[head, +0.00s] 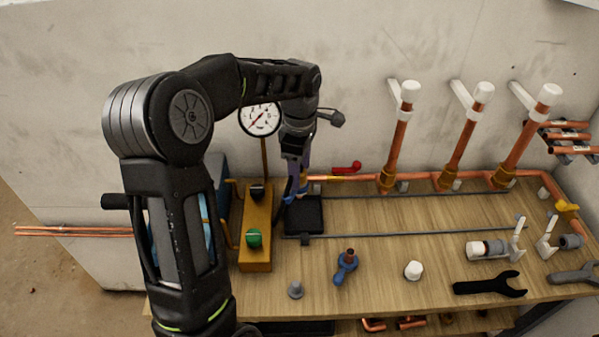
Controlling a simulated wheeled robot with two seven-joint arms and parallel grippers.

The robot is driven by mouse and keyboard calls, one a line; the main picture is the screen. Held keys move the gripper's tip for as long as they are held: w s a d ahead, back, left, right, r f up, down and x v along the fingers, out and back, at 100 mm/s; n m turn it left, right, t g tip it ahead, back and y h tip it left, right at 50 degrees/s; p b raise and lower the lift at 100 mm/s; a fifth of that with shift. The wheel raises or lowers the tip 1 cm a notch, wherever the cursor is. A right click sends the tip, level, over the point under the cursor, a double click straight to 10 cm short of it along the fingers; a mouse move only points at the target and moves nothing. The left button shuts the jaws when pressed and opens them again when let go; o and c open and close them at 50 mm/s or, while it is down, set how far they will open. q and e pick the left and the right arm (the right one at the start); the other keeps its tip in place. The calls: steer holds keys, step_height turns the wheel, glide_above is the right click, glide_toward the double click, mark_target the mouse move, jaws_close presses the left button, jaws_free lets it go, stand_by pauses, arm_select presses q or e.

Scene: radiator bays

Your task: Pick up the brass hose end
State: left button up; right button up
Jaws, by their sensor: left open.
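My left arm reaches over the workbench from the left. Its gripper (299,190) points down at the back edge of a black pad (305,216), by the left end of the copper pipe run. Its jaws are open, though the fingers are small and partly hidden. A small brass-coloured piece (303,181) shows right at the fingers. It may be the brass hose end, but I cannot tell for sure, nor whether the fingers touch it. My right gripper is not in view.
A brass-coloured box (256,218) with a green knob (254,238) and a pressure gauge (260,118) stands left of the pad. A red-handled valve (346,168) and upright copper pipes (397,150) stand at the back. A blue fitting (345,267), white cap (413,270) and wrench (490,285) lie in front.

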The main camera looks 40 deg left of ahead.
arm_select(q)
steer(key=shift+f, duration=0.75)
steer(key=c, duration=1.1)
step_height(320, 180, up, 10)
steer(key=shift+r+b, duration=0.1)
steer(key=shift+b, duration=0.55)
steer(key=shift+r, duration=0.1)
